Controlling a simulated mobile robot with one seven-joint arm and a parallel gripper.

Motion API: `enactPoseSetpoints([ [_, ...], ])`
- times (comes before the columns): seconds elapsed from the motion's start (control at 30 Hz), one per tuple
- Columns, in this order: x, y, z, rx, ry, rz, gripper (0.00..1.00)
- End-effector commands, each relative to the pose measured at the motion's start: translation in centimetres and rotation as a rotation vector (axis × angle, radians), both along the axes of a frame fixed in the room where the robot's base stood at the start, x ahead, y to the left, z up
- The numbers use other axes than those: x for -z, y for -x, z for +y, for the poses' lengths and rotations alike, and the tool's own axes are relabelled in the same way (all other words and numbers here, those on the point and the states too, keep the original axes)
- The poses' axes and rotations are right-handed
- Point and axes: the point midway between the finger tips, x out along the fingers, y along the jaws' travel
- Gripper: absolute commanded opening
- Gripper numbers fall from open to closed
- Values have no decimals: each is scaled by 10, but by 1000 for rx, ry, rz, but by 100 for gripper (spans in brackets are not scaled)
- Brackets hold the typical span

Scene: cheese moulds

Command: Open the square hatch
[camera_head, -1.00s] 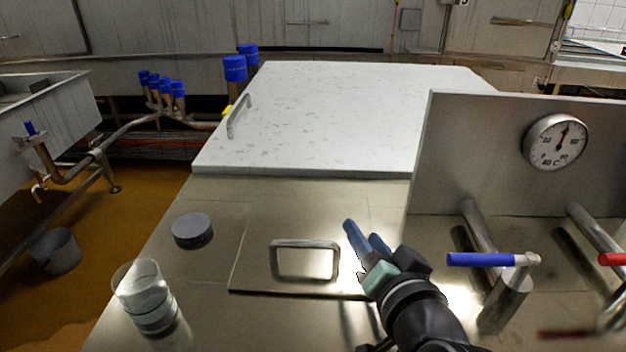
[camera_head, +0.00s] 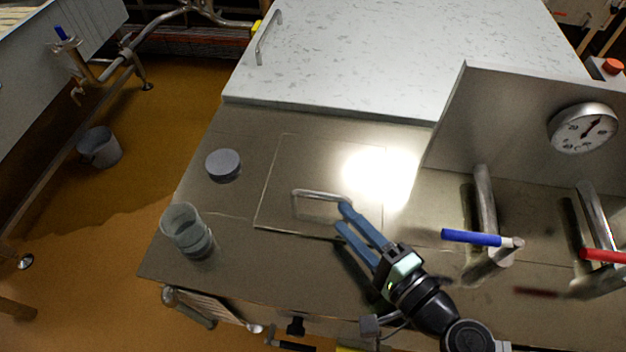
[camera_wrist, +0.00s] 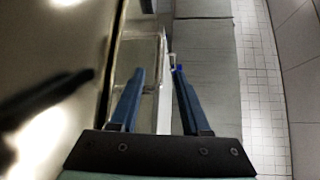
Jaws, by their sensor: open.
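The square hatch (camera_head: 290,165) is a flat steel panel lying shut in the steel worktop, with thin seams around it. Its bent-bar handle (camera_head: 318,193) stands near the hatch's front edge; the bar also shows in the wrist view (camera_wrist: 160,42), ahead of the fingers. My gripper (camera_head: 342,213) has two blue fingers, open and empty, with the tips at the right end of the handle. In the wrist view my gripper (camera_wrist: 158,72) has its fingers apart. I cannot tell whether a finger touches the handle.
A white speckled lid (camera_head: 350,60) lies behind. Pipes with a blue lever (camera_head: 470,237) and red lever (camera_head: 604,256), and a panel with a gauge (camera_head: 582,128), stand right.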

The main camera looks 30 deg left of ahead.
Motion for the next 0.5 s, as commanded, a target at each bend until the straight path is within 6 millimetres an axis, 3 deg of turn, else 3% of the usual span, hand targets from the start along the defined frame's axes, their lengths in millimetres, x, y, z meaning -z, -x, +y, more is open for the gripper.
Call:
enactPoseSetpoints([
  [0.3, 10, -32, 60, -5, 3, -1, 47],
  [0.5, 13, -45, 84, -3, 3, -2, 47],
])
